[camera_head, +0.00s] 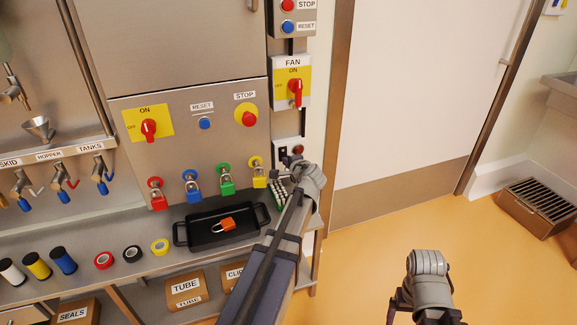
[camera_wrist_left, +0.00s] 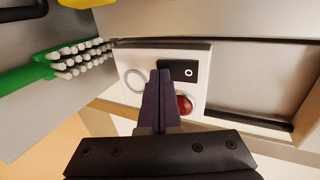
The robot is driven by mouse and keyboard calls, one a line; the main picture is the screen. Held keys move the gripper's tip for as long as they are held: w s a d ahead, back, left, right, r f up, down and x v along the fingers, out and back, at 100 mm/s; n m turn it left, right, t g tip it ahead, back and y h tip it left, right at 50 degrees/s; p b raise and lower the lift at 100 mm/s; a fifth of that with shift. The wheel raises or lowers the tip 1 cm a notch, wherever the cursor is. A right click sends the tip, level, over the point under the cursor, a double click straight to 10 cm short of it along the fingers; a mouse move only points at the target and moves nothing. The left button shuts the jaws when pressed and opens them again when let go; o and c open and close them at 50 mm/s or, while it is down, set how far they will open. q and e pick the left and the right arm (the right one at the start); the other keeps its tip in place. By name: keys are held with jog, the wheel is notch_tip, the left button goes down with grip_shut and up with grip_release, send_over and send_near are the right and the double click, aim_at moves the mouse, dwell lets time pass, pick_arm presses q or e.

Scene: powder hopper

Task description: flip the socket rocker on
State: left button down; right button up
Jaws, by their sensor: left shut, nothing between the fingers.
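The socket plate (camera_wrist_left: 202,56) is white and fixed to the wall. It carries a black rocker (camera_wrist_left: 184,71) with a white round mark at its right end, a red round part (camera_wrist_left: 185,105) below, and a pale ring-shaped socket at left. In the head view, the plate (camera_head: 278,154) shows right of the yellow padlock, partly behind my left arm. My left gripper (camera_wrist_left: 160,71) is shut and empty, its tips overlapping the rocker's left part. I cannot tell whether they touch it. My right arm shows at lower right in the head view, its fingers out of sight.
A green-handled brush (camera_wrist_left: 60,65) with pale bristles is close on the left in the wrist view. Several padlocks hang left of the plate, above a black tray (camera_head: 190,243) holding an orange padlock (camera_head: 228,224). The red fan switch (camera_head: 295,90) is above.

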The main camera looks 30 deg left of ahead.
pick_arm(q)
jog(key=shift+w+a+f+b, duration=0.3)
jog(key=shift+a+b, duration=0.1)
jog(key=shift+b, duration=0.1)
jog(key=shift+w+a+r, duration=0.1)
jog(key=shift+r, duration=0.1)
